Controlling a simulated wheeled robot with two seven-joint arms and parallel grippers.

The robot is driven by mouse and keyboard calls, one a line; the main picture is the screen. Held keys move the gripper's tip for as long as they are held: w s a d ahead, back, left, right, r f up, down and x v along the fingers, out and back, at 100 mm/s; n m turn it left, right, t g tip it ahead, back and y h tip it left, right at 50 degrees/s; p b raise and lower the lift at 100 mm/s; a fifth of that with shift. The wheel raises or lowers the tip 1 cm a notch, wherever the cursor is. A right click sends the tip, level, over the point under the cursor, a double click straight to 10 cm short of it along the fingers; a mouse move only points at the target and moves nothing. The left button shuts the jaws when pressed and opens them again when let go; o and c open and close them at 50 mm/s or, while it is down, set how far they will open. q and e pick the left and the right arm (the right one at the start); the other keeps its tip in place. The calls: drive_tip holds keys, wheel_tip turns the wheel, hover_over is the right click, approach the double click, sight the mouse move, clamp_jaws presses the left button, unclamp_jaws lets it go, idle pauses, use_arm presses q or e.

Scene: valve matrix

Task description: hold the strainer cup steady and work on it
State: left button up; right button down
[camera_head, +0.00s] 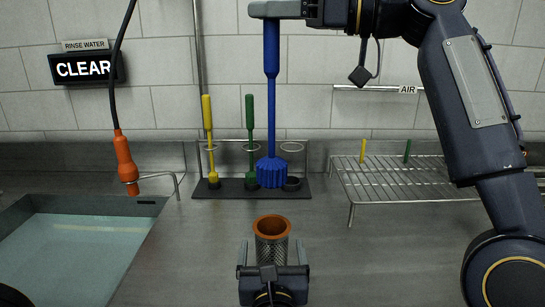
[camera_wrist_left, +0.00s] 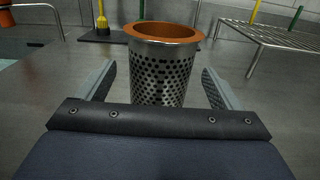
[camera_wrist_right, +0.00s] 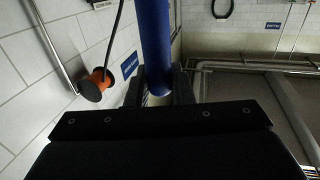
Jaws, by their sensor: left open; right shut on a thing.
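The strainer cup (camera_head: 271,240) is a perforated metal cylinder with an orange rim, standing upright on the steel counter. It also shows in the left wrist view (camera_wrist_left: 162,72). My left gripper (camera_head: 272,258) is open, its two fingers on either side of the cup with gaps visible in the left wrist view. My right gripper (camera_head: 272,12) is shut on the handle of a blue brush (camera_head: 271,100) and holds it upright high up. The brush's blue head is at the rack, behind the cup; it also shows in the right wrist view (camera_wrist_right: 155,45).
A dark rack base (camera_head: 225,189) holds a yellow brush (camera_head: 208,135) and a green brush (camera_head: 250,135). A water-filled sink (camera_head: 75,250) is at left, with an orange-handled hose (camera_head: 125,160) above. A wire rack (camera_head: 400,180) stands at right. The sign reads CLEAR (camera_head: 85,68).

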sight(279, 33)
use_arm(q)
drive_tip(key=c, duration=1.2)
drive_tip(key=shift+o, duration=0.2)
use_arm(e)
drive_tip(key=shift+f, duration=0.1)
drive_tip(key=shift+f+m+t+h, duration=0.4)
drive_tip(key=shift+f+m+t, duration=0.3)
drive_tip(key=shift+f+t, duration=0.55)
drive_tip(key=shift+f, duration=0.15)
